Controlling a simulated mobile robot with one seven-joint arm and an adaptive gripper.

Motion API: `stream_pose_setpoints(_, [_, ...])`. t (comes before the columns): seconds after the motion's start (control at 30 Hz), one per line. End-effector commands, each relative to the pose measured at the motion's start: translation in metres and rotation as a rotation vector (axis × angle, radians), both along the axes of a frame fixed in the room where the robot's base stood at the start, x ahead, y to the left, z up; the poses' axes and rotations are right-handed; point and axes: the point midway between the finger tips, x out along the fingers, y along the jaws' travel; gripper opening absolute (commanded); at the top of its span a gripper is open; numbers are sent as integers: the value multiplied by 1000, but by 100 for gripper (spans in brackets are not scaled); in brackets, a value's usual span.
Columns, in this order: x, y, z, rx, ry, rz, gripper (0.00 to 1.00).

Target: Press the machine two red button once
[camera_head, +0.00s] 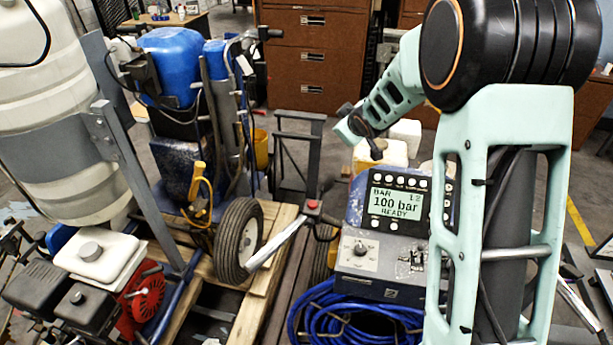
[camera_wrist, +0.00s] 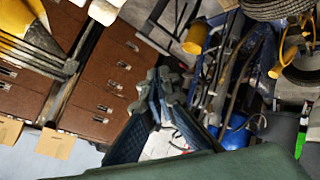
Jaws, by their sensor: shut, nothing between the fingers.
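A blue and grey machine (camera_head: 352,262) stands at centre right in the head view. Its lit display (camera_head: 396,205) reads "BAR 100 bar READY", with small white buttons around it. No label shows which machine is number two. My gripper (camera_wrist: 163,84) is shut and empty in the wrist view. In the head view the end of my arm is above and behind the display, clear of the red button; its fingertips are hard to make out there.
A blue-tank machine (camera_head: 172,60) with a black wheel (camera_head: 238,240) stands on a wooden pallet at left. A large white tank (camera_head: 55,120) and an engine with a red starter (camera_head: 146,296) are nearer. Blue hose (camera_head: 345,318) lies coiled in front. Brown drawers (camera_head: 312,55) stand behind.

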Motion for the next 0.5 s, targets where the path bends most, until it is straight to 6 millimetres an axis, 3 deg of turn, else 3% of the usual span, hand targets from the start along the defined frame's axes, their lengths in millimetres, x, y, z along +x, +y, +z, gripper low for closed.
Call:
stream_pose_setpoints(0.03, [-8, 5, -25, -32, 33, 69, 0])
stream_pose_setpoints(0.1, [-20, 18, -56, -64, 62, 168, 0])
stream_pose_setpoints(0.2, [-37, 35, -86, -83, 85, 282, 0])
stream_pose_setpoints(0.33, [-51, 49, -107, -90, 96, 372, 0])
stream_pose_setpoints(0.5, [-57, 55, -114, -92, 98, 408, 0])
